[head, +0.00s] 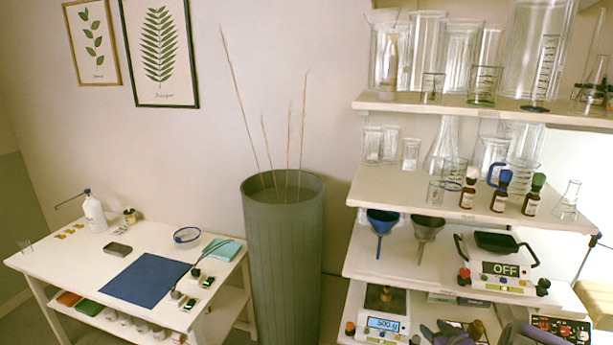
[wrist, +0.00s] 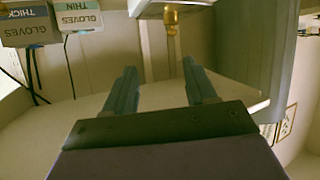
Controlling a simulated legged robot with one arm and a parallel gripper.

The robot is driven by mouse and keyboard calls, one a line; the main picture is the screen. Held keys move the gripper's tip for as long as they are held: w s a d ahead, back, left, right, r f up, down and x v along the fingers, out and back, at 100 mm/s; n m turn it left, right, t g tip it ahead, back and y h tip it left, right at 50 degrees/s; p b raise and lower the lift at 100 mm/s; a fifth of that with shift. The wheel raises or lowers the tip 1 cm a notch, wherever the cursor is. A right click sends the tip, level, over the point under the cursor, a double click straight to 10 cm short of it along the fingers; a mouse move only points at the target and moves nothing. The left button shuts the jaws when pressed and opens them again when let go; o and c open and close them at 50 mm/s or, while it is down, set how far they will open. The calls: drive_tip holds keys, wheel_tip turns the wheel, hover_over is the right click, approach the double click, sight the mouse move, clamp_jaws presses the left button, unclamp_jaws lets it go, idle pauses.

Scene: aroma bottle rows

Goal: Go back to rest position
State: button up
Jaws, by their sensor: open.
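My gripper (wrist: 160,75) is open in the wrist view, its two grey-blue fingers apart with nothing between them. A brass-coloured knob or nozzle (wrist: 171,20) shows beyond the fingertips, apart from them. In the head view, purple and grey parts that look like my arm show at the bottom right edge, by the lowest shelf; the fingers are hard to make out there.
Glassware fills the top shelf (head: 385,102). Funnels (head: 381,225) and a scale reading OFF (head: 503,272) are below the bottles. Another scale (head: 383,320) stands lower. A green planter (head: 283,250) and white table (head: 70,255) are left. Glove boxes (wrist: 80,16) show in the wrist view.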

wheel_tip(320, 180, up, 10)
drive_tip(key=s+a+m+g+h, duration=0.1)
drive_tip(key=s+a+g+h, duration=0.1)
drive_tip(key=g+h, duration=0.1)
drive_tip(key=s+a+r+m+g+h, duration=0.1)
drive_tip(key=s+a+r+g+h, duration=0.15)
drive_tip(key=s+a+r, duration=0.45)
drive_tip(key=s+a+r+g+y, duration=0.1)
drive_tip(key=s+a+r+g, duration=0.2)
drive_tip(key=s, duration=1.1)
drive_tip(key=s+a+r+g+y, duration=0.1)
drive_tip(key=s+a+r+g, duration=0.2)
drive_tip(key=s+a, duration=0.6)
drive_tip(key=s+a+r+g+y, duration=0.1)
drive_tip(key=s+a+r+g, duration=0.2)
drive_tip(key=s, duration=1.6)
drive_tip(key=a, duration=0.2)
drive_tip(key=shift+s+a+r+m, duration=0.15)
drive_tip(key=shift+s+a+m, duration=0.2)
drive_tip(key=shift+a+m, duration=0.05)
